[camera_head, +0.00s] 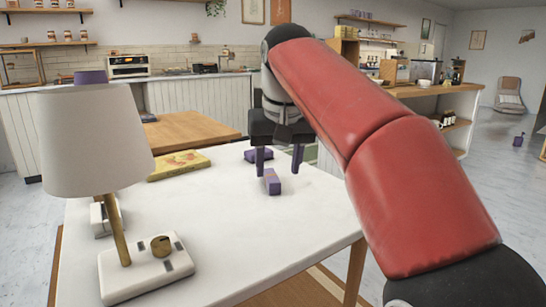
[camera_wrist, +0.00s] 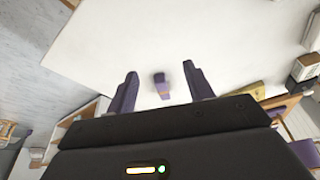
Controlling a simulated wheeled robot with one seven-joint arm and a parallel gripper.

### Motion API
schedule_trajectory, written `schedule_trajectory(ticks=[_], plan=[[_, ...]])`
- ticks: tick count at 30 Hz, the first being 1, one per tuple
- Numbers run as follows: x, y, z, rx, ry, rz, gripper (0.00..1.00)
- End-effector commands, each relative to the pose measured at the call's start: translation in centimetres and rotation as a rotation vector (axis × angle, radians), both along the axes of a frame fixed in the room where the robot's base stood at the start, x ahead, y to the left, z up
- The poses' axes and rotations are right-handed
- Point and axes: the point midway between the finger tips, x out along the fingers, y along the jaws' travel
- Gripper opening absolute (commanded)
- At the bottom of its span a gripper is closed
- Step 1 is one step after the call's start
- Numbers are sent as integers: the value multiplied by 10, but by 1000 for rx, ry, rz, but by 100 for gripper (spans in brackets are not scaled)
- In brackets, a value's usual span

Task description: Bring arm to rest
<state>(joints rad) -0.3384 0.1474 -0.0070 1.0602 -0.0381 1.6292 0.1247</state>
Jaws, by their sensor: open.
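My gripper (camera_head: 278,170) hangs over the white table (camera_head: 215,230), its dark fingers pointing down and spread apart. In the head view this purple block (camera_head: 271,182) rests on the tabletop, just in front of and below the fingers. Whether it lies fully below the fingertips I cannot tell. My red arm reaches in from the right and hides part of the room behind.
A lamp (camera_head: 92,140) with a pale shade stands at the table's left on a white base. A yellow book (camera_head: 179,165) lies at the back edge. The front middle of the table is clear.

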Motion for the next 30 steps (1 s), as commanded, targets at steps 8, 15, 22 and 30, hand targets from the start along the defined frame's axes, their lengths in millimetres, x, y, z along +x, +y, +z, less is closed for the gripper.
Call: schedule_trajectory(ticks=[8, 15, 22, 30], plan=[[-16, -21, -7, 4, -14, -20, 52], [-42, -48, -23, 11, -40, -45, 52], [-94, -88, -62, 19, -83, -90, 52], [-181, -131, -156, 21, -152, -162, 52]])
